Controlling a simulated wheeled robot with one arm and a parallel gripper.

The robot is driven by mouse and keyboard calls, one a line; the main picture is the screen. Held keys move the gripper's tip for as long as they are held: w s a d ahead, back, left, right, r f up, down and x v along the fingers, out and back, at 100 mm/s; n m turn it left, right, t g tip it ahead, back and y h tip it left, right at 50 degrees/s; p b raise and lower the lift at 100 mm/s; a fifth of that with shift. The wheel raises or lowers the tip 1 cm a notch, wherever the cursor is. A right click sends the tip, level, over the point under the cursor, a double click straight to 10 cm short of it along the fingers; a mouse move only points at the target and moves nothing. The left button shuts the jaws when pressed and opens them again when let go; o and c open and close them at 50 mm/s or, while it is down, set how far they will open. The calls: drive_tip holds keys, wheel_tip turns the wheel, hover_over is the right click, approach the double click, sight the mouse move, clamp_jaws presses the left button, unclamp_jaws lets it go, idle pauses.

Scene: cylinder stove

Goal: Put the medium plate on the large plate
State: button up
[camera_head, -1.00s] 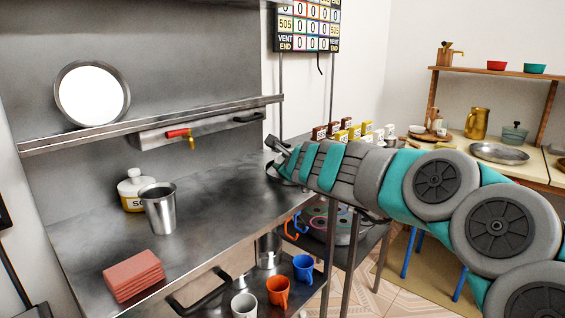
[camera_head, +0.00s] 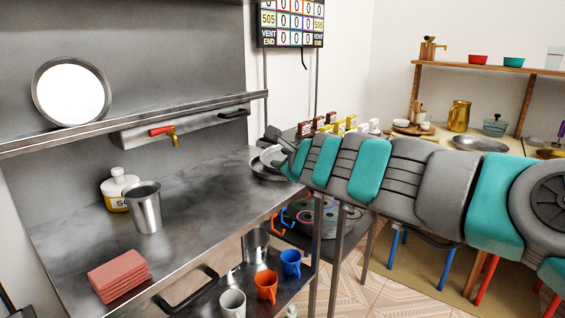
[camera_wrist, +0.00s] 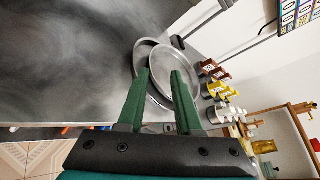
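Two round metal plates overlap at the far right end of the steel counter, by the tip of my gripper. The one I take for the medium plate (camera_wrist: 185,62) lies nearer the right in the wrist view. The other, seemingly the large plate (camera_wrist: 138,52), shows as a rim at its left. In the head view they appear as a lower plate (camera_head: 262,174) and a paler, tilted-looking one (camera_head: 271,155), partly hidden by my arm. My gripper (camera_wrist: 161,72) is open, its green fingers apart in front of the plates. I cannot tell whether the fingers touch a plate.
A bright round disc (camera_head: 71,92) leans on the shelf. The counter (camera_head: 195,185) also holds a soap bottle (camera_head: 117,188), a steel cup (camera_head: 145,208) and red sponges or blocks (camera_head: 118,274). Small labelled boxes (camera_wrist: 214,87) stand beyond the plates. The counter's middle is clear.

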drive_tip(key=shift+s, duration=0.1)
drive_tip(key=shift+s+a+r+n, duration=0.1)
drive_tip(key=shift+s+r+n, duration=0.05)
drive_tip(key=shift+r+n, duration=0.2)
drive_tip(key=s+a+r+n+g+y, duration=0.2)
drive_tip(key=s+a+n+y, duration=0.4)
drive_tip(key=s+n, duration=0.5)
drive_tip(key=s+f+n+g, duration=0.1)
drive_tip(key=s+f+n, duration=0.1)
drive_tip(key=s+a+f+n+g+h, duration=0.1)
drive_tip(key=s+f+n, duration=0.1)
drive_tip(key=s+f, duration=0.1)
drive_tip(key=s+a+f+n+g, duration=0.1)
drive_tip(key=s+f+n+g, duration=0.1)
drive_tip(key=f+n, duration=0.1)
drive_tip(key=shift+s+f, duration=0.2)
drive_tip(key=shift+s, duration=0.05)
drive_tip(key=s+d+f+n+g+h, duration=0.45)
drive_tip(key=s+d+f, duration=0.55)
drive_tip(key=s+f, duration=0.3)
drive_tip(key=s+d+f+g+h, duration=0.5)
drive_tip(key=s+d+f, duration=0.2)
drive_tip(key=s+d, duration=0.4)
drive_tip(key=shift+s+d, duration=0.15)
drive_tip(key=shift+d, duration=1)
